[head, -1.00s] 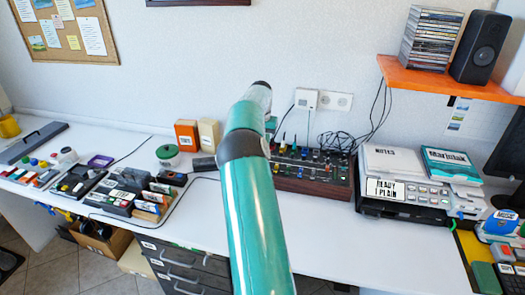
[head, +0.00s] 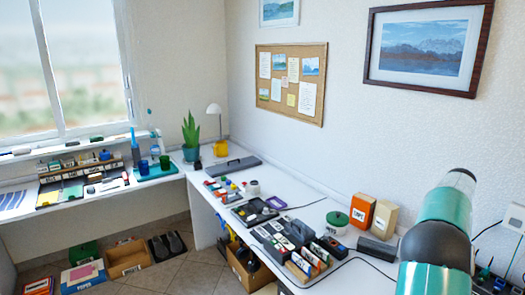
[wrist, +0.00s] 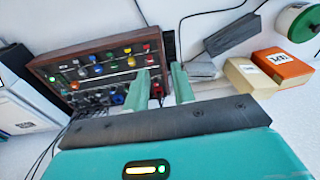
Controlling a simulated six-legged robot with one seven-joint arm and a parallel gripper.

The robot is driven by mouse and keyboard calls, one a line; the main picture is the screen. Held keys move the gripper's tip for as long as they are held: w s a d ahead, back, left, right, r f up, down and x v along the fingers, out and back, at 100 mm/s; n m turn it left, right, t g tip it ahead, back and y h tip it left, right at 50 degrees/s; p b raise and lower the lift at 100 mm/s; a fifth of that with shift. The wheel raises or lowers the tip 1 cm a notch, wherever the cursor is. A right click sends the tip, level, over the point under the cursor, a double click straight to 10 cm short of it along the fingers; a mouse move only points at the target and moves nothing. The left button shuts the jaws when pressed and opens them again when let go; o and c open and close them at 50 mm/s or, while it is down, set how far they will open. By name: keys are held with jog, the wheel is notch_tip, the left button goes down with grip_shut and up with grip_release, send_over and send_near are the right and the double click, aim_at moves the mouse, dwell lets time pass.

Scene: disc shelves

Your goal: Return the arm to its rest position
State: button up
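My teal arm (head: 440,235) rises at the right edge of the head view, over the right part of the white desk. My gripper (wrist: 160,82) shows in the wrist view, with its two pale green fingers apart and nothing between them. Beyond the fingers is a wood-sided panel with coloured knobs (wrist: 100,65). The fingers overlap its right side in the picture; I cannot tell how far off it is. The gripper is hidden in the head view.
An orange box (head: 362,210), a cream box (head: 383,219) and a green-lidded tub (head: 337,222) stand near the wall. Trays of small items (head: 285,232) crowd the desk. An open box (head: 127,257) and shoes (head: 167,244) lie on the floor. Some floor (head: 200,270) is clear.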

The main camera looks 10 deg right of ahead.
jog(key=s+a+r+n+t, duration=0.15)
jog(key=a+r, duration=0.35)
jog(key=a, duration=0.5)
jog(key=s+a+r+n+y, duration=0.15)
jog(key=a+r, duration=0.25)
jog(key=a, duration=0.6)
jog(key=s+a+r+n+t+h, duration=0.15)
jog(key=a+r, duration=0.35)
jog(key=a, duration=0.5)
jog(key=s+a+f+n, duration=0.2)
jog(key=s+a+n, duration=0.2)
jog(key=s+a, duration=0.5)
jog(key=s+a+f+n+t+y, duration=0.1)
jog(key=s+a+f+n, duration=0.2)
jog(key=s+a, duration=0.6)
jog(key=a+n, duration=0.1)
jog(key=a, duration=0.2)
jog(key=shift+a+t, duration=0.3)
jog(key=shift+a, duration=0.1)
jog(key=shift+d+f, duration=0.1)
jog(key=shift+d, duration=0.05)
